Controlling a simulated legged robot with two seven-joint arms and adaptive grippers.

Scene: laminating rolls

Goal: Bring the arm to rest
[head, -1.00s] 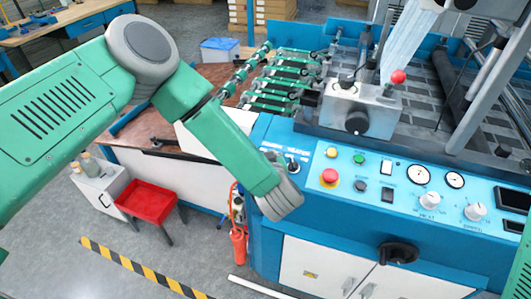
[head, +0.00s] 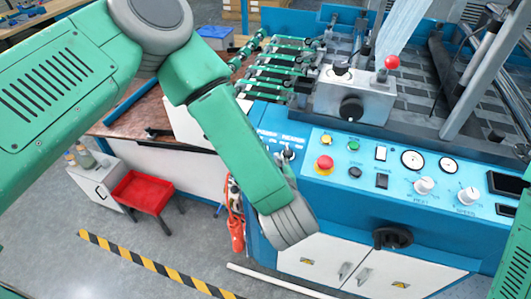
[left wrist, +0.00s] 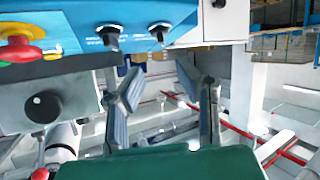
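My left arm reaches in from the left in the head view, with its grey wrist end (head: 290,225) low in front of the blue machine's edge. In the left wrist view my left gripper (left wrist: 167,98) has its two fingers apart, with nothing between them. In the head view the gripper is mostly hidden behind the arm. A green piece of my right arm shows at the right edge of the head view; its gripper is out of view.
The control panel (head: 400,165) lies right of the left arm, with a red emergency knob (head: 324,164) and switches. Two black selector switches (left wrist: 108,38) show in the left wrist view. A fire extinguisher (head: 236,230) stands by the machine.

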